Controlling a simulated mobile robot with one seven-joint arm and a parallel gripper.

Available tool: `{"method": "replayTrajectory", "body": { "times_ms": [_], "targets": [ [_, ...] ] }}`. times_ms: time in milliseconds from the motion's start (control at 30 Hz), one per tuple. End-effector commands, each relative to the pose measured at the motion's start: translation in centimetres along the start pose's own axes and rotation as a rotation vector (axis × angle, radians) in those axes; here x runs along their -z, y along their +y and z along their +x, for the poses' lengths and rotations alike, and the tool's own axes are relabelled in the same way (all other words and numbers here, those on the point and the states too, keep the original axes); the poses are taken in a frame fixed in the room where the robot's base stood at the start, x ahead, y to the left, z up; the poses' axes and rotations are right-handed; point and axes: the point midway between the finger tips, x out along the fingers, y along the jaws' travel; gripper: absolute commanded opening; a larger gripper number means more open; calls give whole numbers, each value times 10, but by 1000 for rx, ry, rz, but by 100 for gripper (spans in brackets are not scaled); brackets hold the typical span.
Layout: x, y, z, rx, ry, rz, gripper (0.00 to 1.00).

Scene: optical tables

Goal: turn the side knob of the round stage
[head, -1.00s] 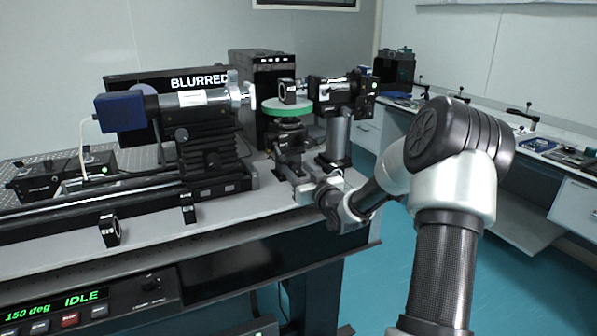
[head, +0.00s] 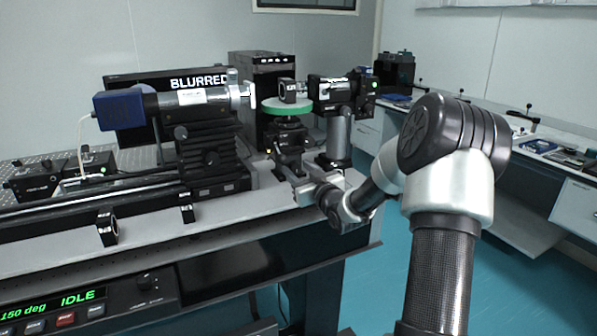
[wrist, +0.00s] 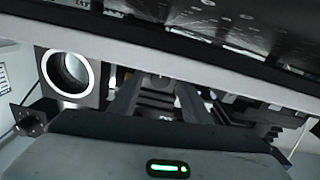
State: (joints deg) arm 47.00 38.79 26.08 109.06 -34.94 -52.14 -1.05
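The round stage (head: 287,106) has a green rim and stands on a dark post mount at the right end of the near table. A small square black optic sits on top of it. My gripper (head: 283,168) is low at the front of this mount, close to its dark lower part. The side knob cannot be made out clearly in the head view. In the wrist view my gripper (wrist: 157,98) shows two grey fingers standing apart. A small dark part lies beyond the gap; I cannot tell whether it is the knob or whether the fingers touch it.
A blue-ended camera and lens tube (head: 190,98) stand on a rail to the left. A black optic on a thick post (head: 338,135) is close on the right of the stage. In the wrist view a ring-shaped mount (wrist: 68,72) is left of the fingers. The controller panel (head: 80,298) reads IDLE.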

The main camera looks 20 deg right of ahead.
Motion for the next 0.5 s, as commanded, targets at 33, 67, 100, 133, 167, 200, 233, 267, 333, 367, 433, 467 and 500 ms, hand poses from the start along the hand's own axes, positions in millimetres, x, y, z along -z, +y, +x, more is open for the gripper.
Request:
{"method": "replayTrajectory", "body": {
  "times_ms": [33, 67, 100, 133, 167, 200, 233, 267, 333, 367, 433, 467, 500],
  "targets": [
    [0, 0, 0, 0, 0, 0, 43],
    [0, 0, 0, 0, 0, 0, 43],
    [0, 0, 0, 0, 0, 0, 43],
    [0, 0, 0, 0, 0, 0, 43],
    [0, 0, 0, 0, 0, 0, 43],
    [0, 0, 0, 0, 0, 1, 43],
    [0, 0, 0, 0, 0, 1, 43],
    [0, 0, -1, 0, 0, 0, 43],
    [0, 0, -5, -1, 0, 0, 43],
    [1, 1, -8, -1, -1, 0, 43],
    [1, 0, -18, 0, -2, 0, 43],
    [1, 0, -24, 0, -2, -1, 43],
    [2, 1, -32, -1, -2, -1, 43]
  ]
}}
